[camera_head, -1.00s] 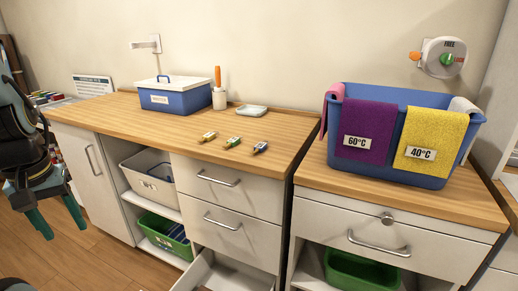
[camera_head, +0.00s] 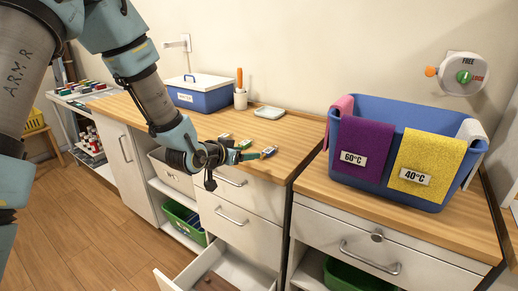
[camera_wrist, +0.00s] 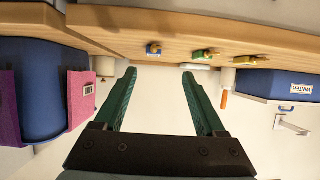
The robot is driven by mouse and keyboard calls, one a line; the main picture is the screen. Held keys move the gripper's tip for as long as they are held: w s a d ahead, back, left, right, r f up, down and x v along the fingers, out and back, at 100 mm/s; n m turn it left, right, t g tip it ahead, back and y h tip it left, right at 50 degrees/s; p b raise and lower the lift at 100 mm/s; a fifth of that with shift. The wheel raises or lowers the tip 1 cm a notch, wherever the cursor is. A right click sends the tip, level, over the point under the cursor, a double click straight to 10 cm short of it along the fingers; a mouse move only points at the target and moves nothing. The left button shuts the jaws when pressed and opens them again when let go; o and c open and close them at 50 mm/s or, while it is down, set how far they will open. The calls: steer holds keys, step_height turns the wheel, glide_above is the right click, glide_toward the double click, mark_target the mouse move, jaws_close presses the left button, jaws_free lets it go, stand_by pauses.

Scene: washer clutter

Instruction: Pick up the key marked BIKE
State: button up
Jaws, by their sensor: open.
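Three small keys with coloured tags lie in a row on the wooden counter. The blue-tagged key (camera_head: 269,152) is rightmost in the head view and leftmost in the wrist view (camera_wrist: 153,49). The green-tagged key (camera_wrist: 203,55) is in the middle, partly behind my gripper in the head view. The yellow-tagged key (camera_wrist: 250,60) is at the other end. The tag writing is too small to read, so I cannot tell which says BIKE. My gripper (camera_wrist: 159,74) is open and empty, its fingers pointing toward the counter's front edge near the keys, apart from them.
A blue lidded box (camera_head: 205,94), a white cup with an orange-handled tool (camera_head: 240,97) and a pale dish (camera_head: 269,112) stand behind the keys. A blue tub with towels (camera_head: 400,112) stands on the right cabinet. A lower drawer (camera_head: 232,268) is pulled out below.

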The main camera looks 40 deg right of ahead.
steer(key=p, duration=0.2)
glide_toward(268, 150)
steer(key=shift+w+d+f+h, duration=0.1)
steer(key=shift+d+f+h, duration=0.15)
steer(key=shift+d, duration=0.2)
steer(key=shift+w+d+f+h, duration=0.15)
steer(key=shift+d+f, duration=0.15)
steer(key=shift+d, duration=0.2)
steer(key=shift+f+p+x, duration=0.15)
steer(key=shift+p+x, duration=0.6)
steer(key=shift+x, duration=0.75)
steer(key=shift+f+p+x, duration=0.1)
steer(key=shift+p+x, duration=0.65)
steer(key=shift+x, duration=0.75)
steer(key=shift+a, duration=0.1)
jaws_close()
